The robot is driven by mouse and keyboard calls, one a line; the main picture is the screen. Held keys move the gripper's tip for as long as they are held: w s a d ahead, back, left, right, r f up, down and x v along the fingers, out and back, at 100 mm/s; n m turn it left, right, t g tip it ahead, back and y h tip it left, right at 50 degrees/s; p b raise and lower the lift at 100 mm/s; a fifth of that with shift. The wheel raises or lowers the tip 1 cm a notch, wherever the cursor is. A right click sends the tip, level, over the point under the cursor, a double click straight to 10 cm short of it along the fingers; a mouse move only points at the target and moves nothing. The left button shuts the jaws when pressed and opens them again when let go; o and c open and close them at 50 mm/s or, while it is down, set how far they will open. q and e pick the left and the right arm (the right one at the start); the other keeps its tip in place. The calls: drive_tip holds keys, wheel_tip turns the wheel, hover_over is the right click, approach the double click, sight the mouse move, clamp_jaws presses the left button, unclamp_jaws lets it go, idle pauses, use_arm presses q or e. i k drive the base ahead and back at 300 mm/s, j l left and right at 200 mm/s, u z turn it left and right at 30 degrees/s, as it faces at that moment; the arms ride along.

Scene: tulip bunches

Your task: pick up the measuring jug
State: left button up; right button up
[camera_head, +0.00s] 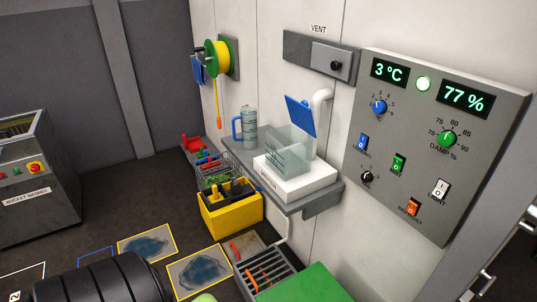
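The measuring jug (249,127) is a clear, tall vessel with a blue handle on its left side. It stands upright at the far left end of a grey wall shelf (234,148).
Below the shelf are a wire basket (216,172) and a yellow bin (232,221) with tools. A grey control panel (437,140) is on the wall at right. A bucket washer (36,190) stands at left, with dark floor between.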

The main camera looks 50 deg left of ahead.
sight(248, 116)
drive_tip(key=u, duration=1.3)
